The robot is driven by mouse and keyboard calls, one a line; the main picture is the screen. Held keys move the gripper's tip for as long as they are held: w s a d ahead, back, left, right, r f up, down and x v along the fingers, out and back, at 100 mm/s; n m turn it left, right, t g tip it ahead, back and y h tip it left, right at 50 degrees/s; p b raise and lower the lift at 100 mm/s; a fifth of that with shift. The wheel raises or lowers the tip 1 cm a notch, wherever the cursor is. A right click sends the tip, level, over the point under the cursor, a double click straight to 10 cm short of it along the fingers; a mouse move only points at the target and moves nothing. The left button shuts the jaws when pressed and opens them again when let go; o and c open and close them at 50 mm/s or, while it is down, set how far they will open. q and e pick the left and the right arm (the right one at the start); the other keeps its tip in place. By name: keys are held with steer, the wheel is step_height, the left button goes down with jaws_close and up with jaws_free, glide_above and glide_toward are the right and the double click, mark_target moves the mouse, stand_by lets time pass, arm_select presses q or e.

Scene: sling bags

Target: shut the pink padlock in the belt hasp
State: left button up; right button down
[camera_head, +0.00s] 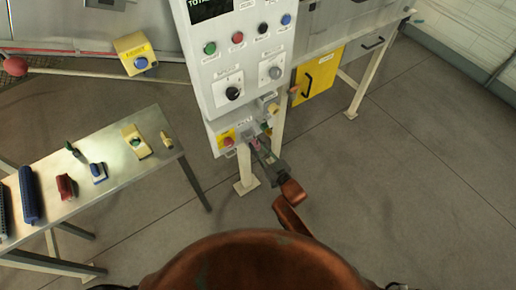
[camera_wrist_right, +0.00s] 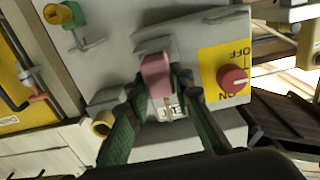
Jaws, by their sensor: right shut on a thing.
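The pink padlock (camera_wrist_right: 155,76) is between the fingertips of my right gripper (camera_wrist_right: 153,92) in the right wrist view, close in front of the grey control box. The gripper is shut on it. In the head view the padlock (camera_head: 256,143) is a small pink spot at the tip of my right gripper (camera_head: 258,145), at the lower front of the control panel. A pale metal part (camera_wrist_right: 170,108) shows just below the padlock; I cannot tell whether it is the belt hasp or whether the shackle is through it. My left gripper is not in view.
A red knob on a yellow ON/OFF plate (camera_wrist_right: 232,78) sits right beside the padlock. A yellow-topped key-like part (camera_wrist_right: 58,14) is at the upper left. A table (camera_head: 112,150) with several tools stands at left; the floor at right is clear.

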mark_target(253, 142)
steer(key=shift+w+a, duration=0.4)
steer(key=shift+w, duration=0.1)
steer(key=shift+w+a+b, duration=0.2)
steer(key=shift+w+b, duration=0.1)
steer(key=shift+b, duration=0.1)
steer(key=shift+w+a, duration=0.2)
steer(key=shift+w, duration=0.05)
steer(key=shift+w+a, duration=0.15)
steer(key=shift+w, duration=0.1)
steer(key=shift+f, duration=0.15)
stand_by(0.4)
steer(key=c, duration=1.6)
jaws_free()
steer(key=o, duration=0.6)
